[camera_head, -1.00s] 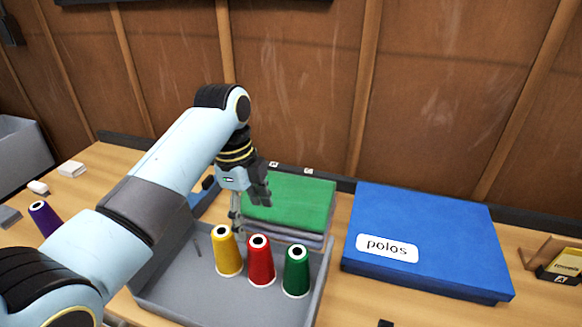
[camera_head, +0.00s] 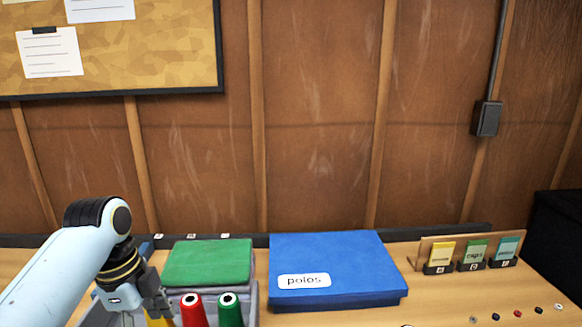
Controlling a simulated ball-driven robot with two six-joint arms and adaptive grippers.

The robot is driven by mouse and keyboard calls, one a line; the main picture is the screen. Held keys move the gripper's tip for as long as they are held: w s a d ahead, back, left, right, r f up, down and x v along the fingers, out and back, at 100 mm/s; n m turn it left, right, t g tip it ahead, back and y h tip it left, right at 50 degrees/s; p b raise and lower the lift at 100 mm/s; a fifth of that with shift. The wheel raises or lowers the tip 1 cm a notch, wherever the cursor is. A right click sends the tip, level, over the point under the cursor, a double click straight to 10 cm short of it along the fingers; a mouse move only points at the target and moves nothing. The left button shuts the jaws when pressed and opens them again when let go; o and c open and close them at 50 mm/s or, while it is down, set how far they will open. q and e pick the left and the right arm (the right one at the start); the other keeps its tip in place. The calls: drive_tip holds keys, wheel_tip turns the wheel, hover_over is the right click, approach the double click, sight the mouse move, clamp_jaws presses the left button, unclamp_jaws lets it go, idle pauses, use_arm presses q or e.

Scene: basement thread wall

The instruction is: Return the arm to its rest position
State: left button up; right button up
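My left arm comes in from the lower left, and its gripper (camera_head: 143,312) points down over the grey tray (camera_head: 254,306). The fingertips are cut off by the bottom edge, so whether it is open or shut does not show. A yellow thread cone (camera_head: 160,320) is just right of the gripper, mostly hidden. A red cone (camera_head: 192,310) and a green cone (camera_head: 230,310) stand upright to the right of it in the tray. My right gripper is not in view.
Folded green cloth (camera_head: 208,262) lies behind the tray. A blue box labelled "polos" (camera_head: 335,262) sits right of it. A card rack (camera_head: 468,252) stands farther right, with several small buttons (camera_head: 517,313) in front. A corkboard (camera_head: 120,45) hangs on the wooden wall.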

use_arm(q)
drive_tip(key=s+a+f+n+b, duration=0.2)
drive_tip(key=s+f+n+b, duration=0.3)
drive_tip(key=s+f, duration=0.9)
drive_tip(key=s+a+f+n+y+b, duration=0.1)
drive_tip(key=s+f+n+b, duration=0.5)
drive_tip(key=s+f, duration=0.9)
drive_tip(key=s+a+f+n+t+y+b, duration=0.1)
drive_tip(key=s+a+f+n+b, duration=0.3)
drive_tip(key=s+f, duration=1.1)
wheel_tip(320, 180, down, 11)
drive_tip(key=n+b, duration=0.2)
drive_tip(key=b, duration=0.1)
drive_tip(key=shift+s, duration=0.25)
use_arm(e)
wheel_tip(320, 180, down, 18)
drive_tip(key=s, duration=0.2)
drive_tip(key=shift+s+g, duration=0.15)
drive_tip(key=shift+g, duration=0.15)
use_arm(q)
drive_tip(key=shift+r, duration=0.1)
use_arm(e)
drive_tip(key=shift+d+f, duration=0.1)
